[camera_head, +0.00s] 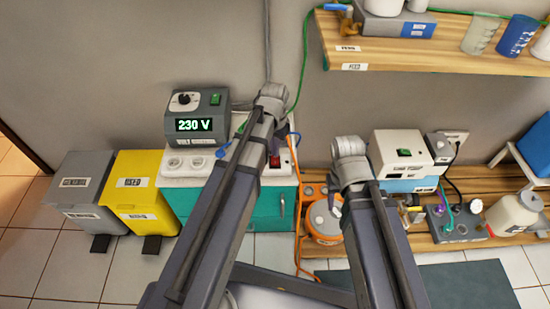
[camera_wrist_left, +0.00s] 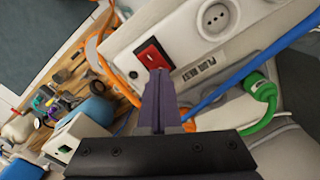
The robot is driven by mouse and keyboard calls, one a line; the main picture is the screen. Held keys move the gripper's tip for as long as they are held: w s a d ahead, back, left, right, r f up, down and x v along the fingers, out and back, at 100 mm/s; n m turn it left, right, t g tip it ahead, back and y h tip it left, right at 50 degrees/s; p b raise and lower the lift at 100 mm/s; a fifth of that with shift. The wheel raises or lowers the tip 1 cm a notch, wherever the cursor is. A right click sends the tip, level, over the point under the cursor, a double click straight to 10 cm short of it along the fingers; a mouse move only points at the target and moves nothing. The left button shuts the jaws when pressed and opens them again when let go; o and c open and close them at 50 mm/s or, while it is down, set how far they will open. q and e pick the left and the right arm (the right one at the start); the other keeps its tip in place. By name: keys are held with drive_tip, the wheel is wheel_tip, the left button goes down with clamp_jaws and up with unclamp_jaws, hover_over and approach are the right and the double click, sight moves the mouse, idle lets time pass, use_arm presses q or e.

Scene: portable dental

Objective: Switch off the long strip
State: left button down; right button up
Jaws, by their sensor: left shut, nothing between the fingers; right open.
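The long white strip (camera_head: 181,182) lies on top of the teal cabinet in the head view, with round sockets at its left end. The left wrist view shows the strip close up (camera_wrist_left: 179,28), with a socket, a printed label and a red rocker switch (camera_wrist_left: 152,53) in a dark frame. My left gripper (camera_wrist_left: 159,76) is shut and empty, its fingertips at the switch's lower edge; I cannot tell whether they touch it. Which way the rocker is tipped is unclear. In the head view my left arm covers part of the strip. My right gripper is hidden behind its own arm.
A grey unit reading 230 V (camera_head: 198,122) stands behind the strip. A blue cable (camera_wrist_left: 228,88) and a green plug (camera_wrist_left: 262,93) are beside the strip. An orange cable runs along its other side. A low wooden shelf (camera_head: 425,243) with equipment is at right.

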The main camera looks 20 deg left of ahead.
use_arm(q)
wheel_tip(320, 180, up, 6)
drive_tip(key=p, duration=0.5)
drive_tip(key=shift+f, duration=0.1)
drive_tip(key=s+d+m+y, duration=0.1)
drive_tip(key=s+d, duration=0.9)
drive_tip(key=s, duration=0.4)
wheel_tip(320, 180, up, 28)
drive_tip(key=p, duration=2.7)
drive_tip(key=shift+s+d+f+p, duration=0.15)
drive_tip(key=shift+d+f+p, duration=0.1)
drive_tip(key=shift+p, duration=0.05)
